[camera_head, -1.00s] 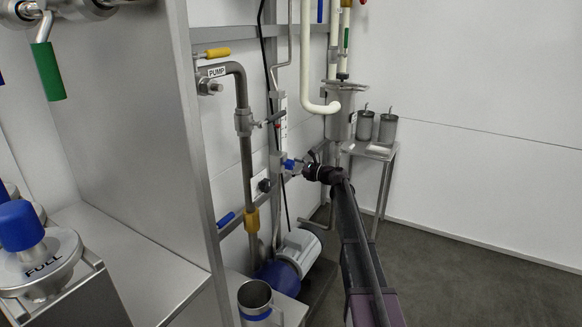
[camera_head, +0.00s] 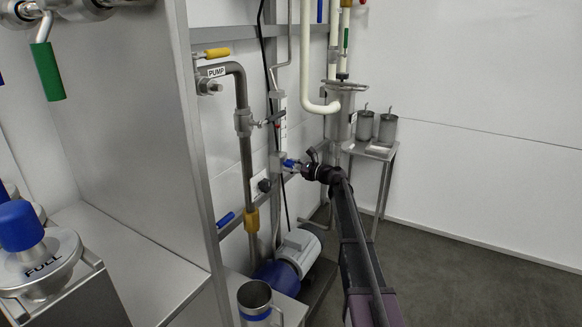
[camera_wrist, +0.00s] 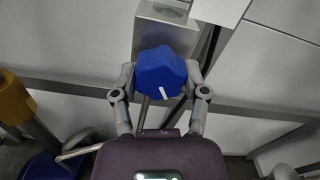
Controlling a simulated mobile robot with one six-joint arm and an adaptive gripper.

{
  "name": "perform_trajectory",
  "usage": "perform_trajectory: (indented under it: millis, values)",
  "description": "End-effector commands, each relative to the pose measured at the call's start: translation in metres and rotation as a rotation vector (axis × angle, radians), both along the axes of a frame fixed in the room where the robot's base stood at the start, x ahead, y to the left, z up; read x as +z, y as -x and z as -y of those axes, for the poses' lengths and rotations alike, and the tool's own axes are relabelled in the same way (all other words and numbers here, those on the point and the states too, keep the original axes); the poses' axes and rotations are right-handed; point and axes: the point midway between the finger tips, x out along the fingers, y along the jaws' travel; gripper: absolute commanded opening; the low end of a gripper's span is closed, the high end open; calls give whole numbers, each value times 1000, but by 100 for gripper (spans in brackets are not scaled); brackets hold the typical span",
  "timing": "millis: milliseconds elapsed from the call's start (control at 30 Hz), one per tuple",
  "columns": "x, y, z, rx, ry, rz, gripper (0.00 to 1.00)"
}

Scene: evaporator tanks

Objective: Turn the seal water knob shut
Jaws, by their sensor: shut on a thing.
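The seal water knob is a blue lobed knob (camera_wrist: 161,72) with a white pointer line, in the middle of the wrist view. In that view the line slants from upper left to lower right. My gripper (camera_wrist: 162,80) has one finger on each side of the knob and is shut on it. In the head view the blue knob (camera_head: 289,164) is a small patch at the tip of my gripper (camera_head: 296,167), below a clear vertical tube. The fingers hide part of the knob there.
A blue and white pump motor (camera_head: 298,250) sits below. A small steel table (camera_head: 377,151) with two canisters stands to the right. The floor at right is clear.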

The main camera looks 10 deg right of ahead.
Motion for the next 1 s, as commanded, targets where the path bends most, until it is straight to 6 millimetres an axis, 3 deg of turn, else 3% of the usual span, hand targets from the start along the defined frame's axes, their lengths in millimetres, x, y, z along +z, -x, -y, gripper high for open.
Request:
perform_trajectory:
  millis: [467, 1000]
  values:
    - [1, -2, -1, 0, 128, 157, 10]
    - [1, -3, -1, 1, 443, 541, 10]
